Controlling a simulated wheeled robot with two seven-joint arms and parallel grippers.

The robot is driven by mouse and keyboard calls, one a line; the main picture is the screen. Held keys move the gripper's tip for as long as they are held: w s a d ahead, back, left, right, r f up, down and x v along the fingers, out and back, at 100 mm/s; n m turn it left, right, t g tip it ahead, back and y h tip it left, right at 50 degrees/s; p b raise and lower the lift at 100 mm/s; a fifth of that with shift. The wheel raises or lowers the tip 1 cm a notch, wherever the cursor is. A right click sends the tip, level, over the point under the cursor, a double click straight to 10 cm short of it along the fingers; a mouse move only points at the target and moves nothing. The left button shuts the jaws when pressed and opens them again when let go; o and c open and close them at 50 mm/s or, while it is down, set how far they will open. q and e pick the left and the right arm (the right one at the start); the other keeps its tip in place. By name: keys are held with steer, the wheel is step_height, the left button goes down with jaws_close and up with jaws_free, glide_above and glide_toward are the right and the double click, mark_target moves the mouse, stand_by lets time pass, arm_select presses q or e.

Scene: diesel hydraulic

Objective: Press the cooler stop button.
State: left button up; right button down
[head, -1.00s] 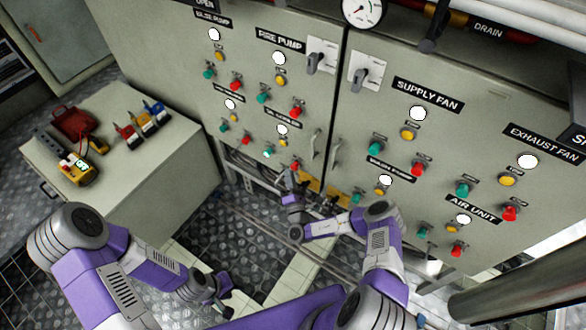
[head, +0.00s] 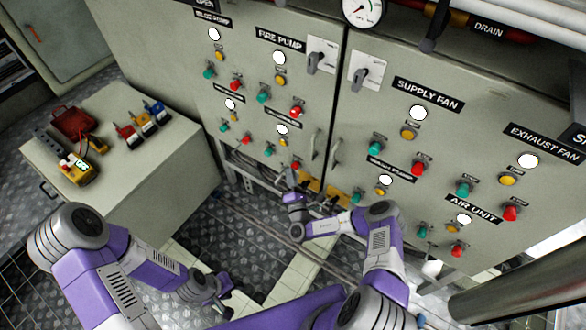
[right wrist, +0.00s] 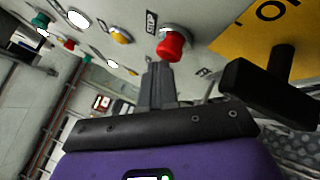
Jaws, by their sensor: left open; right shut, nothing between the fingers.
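The cooler group sits low on the left cabinet door under a black label (head: 283,120) too small to read clearly. Its red stop button (head: 297,165) is at the group's lower right. In the right wrist view a red button (right wrist: 172,47) stands out from the panel beside a STOP tag. My right gripper (head: 290,176) is shut and empty, just below that group. Its fingertips (right wrist: 158,72) are close under the red button; I cannot tell whether they touch it. My left gripper (head: 224,300) is open and empty, low over the floor, far from the panel.
Other red, green and yellow buttons crowd the panel, including the supply fan red button (head: 418,169). Door handles (head: 316,145) and a black knob (right wrist: 265,85) stand out near my right gripper. A cabinet with tools (head: 185,140) is at left.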

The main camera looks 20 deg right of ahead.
steer(key=shift+d, duration=0.1)
stand_by(0.4)
steer(key=shift+s+a+p, duration=0.45)
steer(key=shift+s+a, duration=0.1)
steer(key=shift+a, duration=0.15)
steer(key=shift+s+a+p, duration=0.45)
steer(key=shift+s+a, duration=0.35)
steer(key=shift+a, duration=0.2)
steer(key=shift+s+a+p, duration=0.4)
steer(key=shift+s+a, duration=0.35)
steer(key=shift+a, duration=0.25)
